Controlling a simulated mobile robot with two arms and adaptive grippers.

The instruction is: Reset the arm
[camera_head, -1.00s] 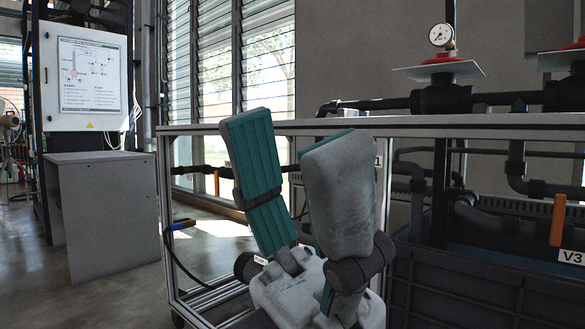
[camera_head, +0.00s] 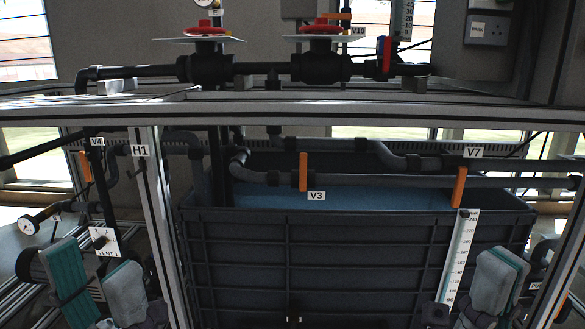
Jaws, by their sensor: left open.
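My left gripper (camera_head: 93,265) is at the lower left in the head view. Its two grey fingers with teal pads stand upright and apart, with nothing between them. It appears in front of the frame's left part, near the VENT 1 label. My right gripper (camera_head: 497,280) is at the lower right, in front of the dark tank's right end. Its grey and teal fingers overlap in this view, so its opening cannot be told. The lower parts of both grippers are cut off by the picture's bottom edge.
A metal frame (camera_head: 300,112) surrounds a dark ribbed tank (camera_head: 350,255) with blue inside. Black pipes carry orange handles V3 (camera_head: 303,172) and V7 (camera_head: 459,187). Two red valve wheels (camera_head: 206,28) (camera_head: 320,28) sit above. A white scale (camera_head: 459,255) hangs at the tank front.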

